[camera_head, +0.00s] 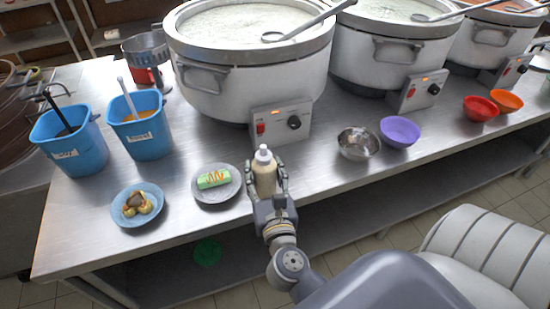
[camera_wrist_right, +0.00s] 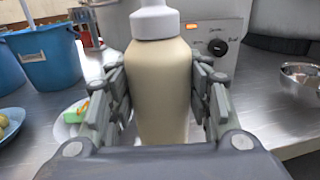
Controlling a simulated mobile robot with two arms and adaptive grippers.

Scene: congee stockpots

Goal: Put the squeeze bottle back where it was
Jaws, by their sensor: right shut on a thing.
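The squeeze bottle (camera_head: 264,174) has a tan body and a white cap and is upright. My right gripper (camera_head: 265,186) is shut around its body, near the front edge of the steel counter. In the right wrist view the bottle (camera_wrist_right: 160,85) stands between the two fingers of the right gripper (camera_wrist_right: 160,105). I cannot tell whether its base touches the counter, as the gripper hides it. My left gripper is not in view.
A grey plate (camera_head: 232,198) with a green item is just left of the bottle. A blue plate (camera_head: 122,215) and blue buckets (camera_head: 88,158) are farther left. Large stockpots (camera_head: 245,80) stand behind. A metal bowl (camera_head: 358,144) and purple bowl (camera_head: 400,132) are right; counter between is clear.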

